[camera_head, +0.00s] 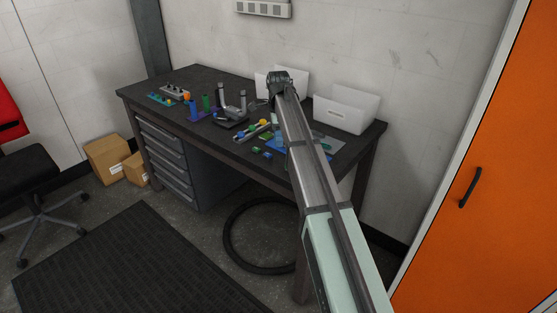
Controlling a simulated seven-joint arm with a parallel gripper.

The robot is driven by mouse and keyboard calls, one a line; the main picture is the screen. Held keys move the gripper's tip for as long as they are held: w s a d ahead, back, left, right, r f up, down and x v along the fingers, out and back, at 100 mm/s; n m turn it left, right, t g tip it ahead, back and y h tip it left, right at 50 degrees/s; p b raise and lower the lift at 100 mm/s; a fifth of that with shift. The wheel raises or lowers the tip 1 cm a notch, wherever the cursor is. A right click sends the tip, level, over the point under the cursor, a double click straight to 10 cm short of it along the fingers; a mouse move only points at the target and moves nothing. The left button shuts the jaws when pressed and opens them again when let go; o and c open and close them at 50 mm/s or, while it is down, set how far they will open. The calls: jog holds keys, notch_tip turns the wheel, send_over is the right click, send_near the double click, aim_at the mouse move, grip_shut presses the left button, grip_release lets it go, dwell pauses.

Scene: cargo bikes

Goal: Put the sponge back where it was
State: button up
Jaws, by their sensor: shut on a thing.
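My arm reaches from the bottom right over the workbench (205,75). Its dark wrist (280,78) is above the bench, in front of the white boxes at the back. My gripper (274,117) hangs below the wrist and is mostly hidden by my own arm. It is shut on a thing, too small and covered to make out. I cannot pick out the sponge for certain. Small green blocks (257,150) lie near the bench's front edge, left of a blue item (289,161) partly covered by my arm.
A tray of coloured items (252,132), a dark device (231,117), and blue (194,111) and green (206,103) cylinders stand left of my gripper. White boxes (346,112) stand at the back right. Bare bench top shows at the front left.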

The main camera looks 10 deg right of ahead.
aim_at(278, 164)
jog(key=shift+f, duration=4.4)
jog(key=o, duration=0.7)
jog(key=shift+f, duration=0.1)
notch_tip(278, 164, up, 12)
jog(key=shift+r, duration=0.15)
jog(key=shift+o, duration=0.6)
